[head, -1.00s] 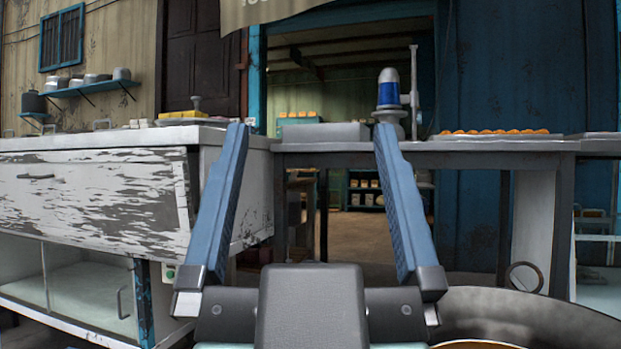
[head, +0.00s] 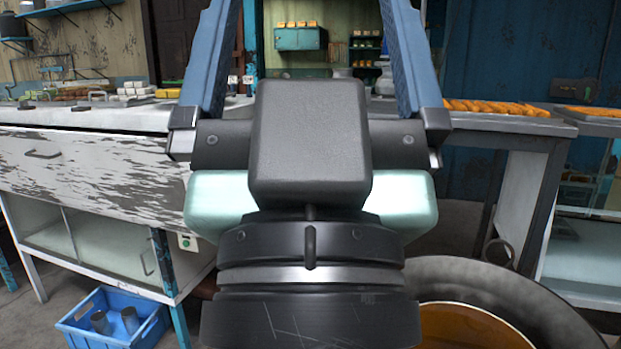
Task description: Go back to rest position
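My gripper (head: 309,40) fills the middle of the head view, with its palm low and its two blue fingers reaching up past the top edge. The fingers are wide apart and nothing shows between them but the background. The fingertips are cut off by the top of the picture. My gripper is in the air, in front of the counters, and touches nothing that I can see.
A large round pan (head: 540,300) with orange-brown liquid (head: 470,328) is at the lower right, close to my wrist. A peeling white cabinet (head: 90,175) stands at left, with a blue crate (head: 85,335) on the floor. Orange food pieces (head: 490,106) lie on the right counter (head: 520,122).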

